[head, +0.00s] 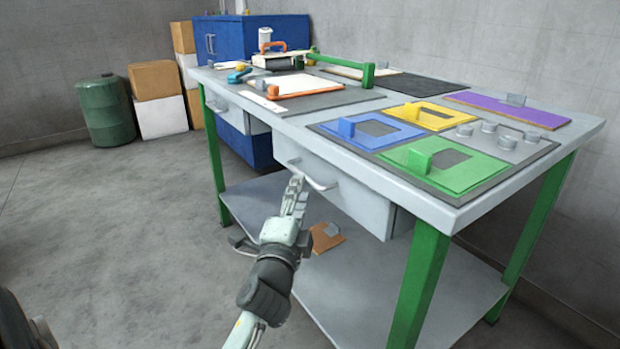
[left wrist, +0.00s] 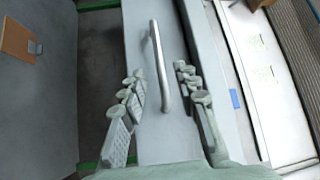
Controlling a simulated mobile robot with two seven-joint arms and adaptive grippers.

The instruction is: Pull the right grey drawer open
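The right grey drawer (head: 345,190) hangs under the front of the workbench top and looks shut or nearly so. Its pale bar handle (head: 318,184) runs along the upper part of the front. My left gripper (head: 296,190) is at the handle. In the left wrist view the drawer front (left wrist: 160,135) fills the middle and the handle (left wrist: 158,65) lies between the two spread fingers, with a gap on both sides. The gripper is open and holds nothing. My right gripper is not in view.
The workbench top (head: 590,125) carries coloured plates and tools. A green table leg (head: 420,285) stands right of the drawer. A brown plate (head: 325,238) lies on the lower shelf (head: 380,290). The floor (head: 110,240) to the left is clear, with a green barrel (head: 105,110) and boxes farther back.

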